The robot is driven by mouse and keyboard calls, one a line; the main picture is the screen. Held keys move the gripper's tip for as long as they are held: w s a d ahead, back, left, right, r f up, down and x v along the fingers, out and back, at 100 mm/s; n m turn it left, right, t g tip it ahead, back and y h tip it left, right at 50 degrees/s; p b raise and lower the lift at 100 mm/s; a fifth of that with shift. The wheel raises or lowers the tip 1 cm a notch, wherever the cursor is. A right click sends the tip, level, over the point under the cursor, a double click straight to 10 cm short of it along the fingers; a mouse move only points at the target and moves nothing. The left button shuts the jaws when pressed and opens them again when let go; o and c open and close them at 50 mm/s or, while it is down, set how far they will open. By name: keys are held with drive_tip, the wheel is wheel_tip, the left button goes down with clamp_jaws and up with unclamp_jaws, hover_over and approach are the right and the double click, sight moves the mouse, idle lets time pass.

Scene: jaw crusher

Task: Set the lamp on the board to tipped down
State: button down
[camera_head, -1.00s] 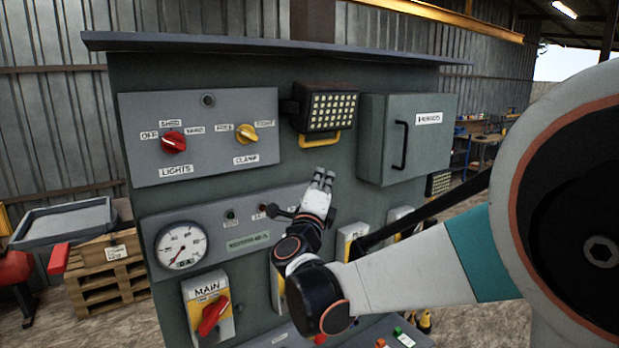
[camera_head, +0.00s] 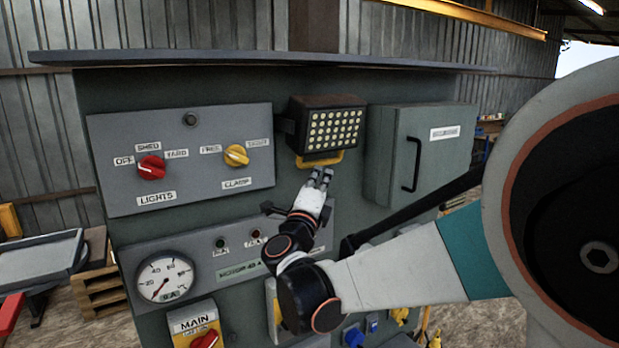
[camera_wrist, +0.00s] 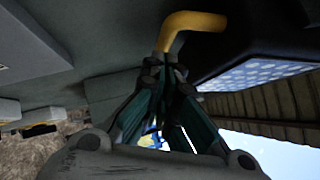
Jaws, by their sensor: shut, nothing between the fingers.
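The lamp (camera_head: 331,128) is a dark box with a grid of pale bulbs, mounted on the green board (camera_head: 345,212) between the lights panel and the grey cabinet. Its face points outward, toward the head camera. A yellow handle (camera_head: 321,160) hangs under it. My gripper (camera_head: 321,175) is just below the handle, its fingers pointing up. In the wrist view, my gripper's fingers (camera_wrist: 172,75) are together and empty, with the yellow handle (camera_wrist: 190,22) just beyond the tips. The lamp face (camera_wrist: 255,70) shows at the right there. I cannot tell whether the fingers touch the handle.
The panel (camera_head: 180,185) with a red and a yellow knob is left of the lamp. The cabinet (camera_head: 418,155) with a black handle is close on the right. A gauge (camera_head: 164,280) and the main switch (camera_head: 203,335) are lower left. An overhang (camera_head: 260,59) runs above.

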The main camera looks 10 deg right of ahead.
drive_tip(key=w+m+h+b, duration=0.1)
drive_tip(key=w+a+m+h+b, duration=0.1)
drive_tip(key=w+b, duration=0.1)
drive_tip(key=w+m+b, duration=0.1)
drive_tip(key=b, duration=0.1)
drive_tip(key=shift+w+a+f+m+t+h, duration=0.1)
drive_tip(key=shift+w+a+m+t+h, duration=0.1)
drive_tip(key=shift+a+m+t+h, duration=0.15)
drive_tip(key=shift+w+r, duration=0.25)
drive_tip(key=shift+w, duration=0.05)
drive_tip(key=shift+f, duration=0.1)
